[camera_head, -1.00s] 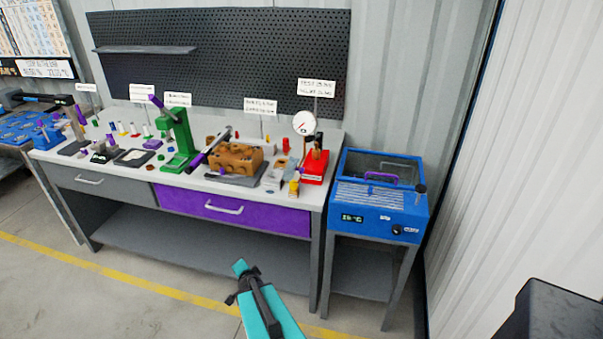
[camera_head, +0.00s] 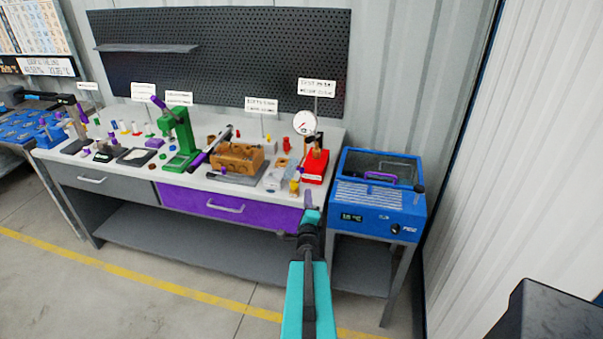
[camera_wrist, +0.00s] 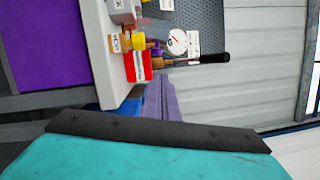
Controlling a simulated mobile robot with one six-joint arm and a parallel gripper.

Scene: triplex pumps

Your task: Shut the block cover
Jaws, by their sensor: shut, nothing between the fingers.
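I cannot tell for sure which part is the block cover. A brown-orange block (camera_head: 240,157) with several holes sits on a dark plate on the bench. A blue unit (camera_head: 372,222) with a small display stands right of the bench. Its top has a dark, see-through panel and a purple handle (camera_head: 380,176); whether this panel is raised or shut is unclear. My gripper (camera_head: 311,217) is shut and empty, in front of the bench's right end and apart from both. Its purple fingers show in the wrist view (camera_wrist: 160,100).
The bench (camera_head: 180,181) has a purple drawer (camera_head: 232,205) and a grey drawer (camera_head: 100,183), both shut. A red stand with a gauge (camera_head: 305,123) is at its right end. A green press (camera_head: 178,140) stands left of the block. The floor in front is clear.

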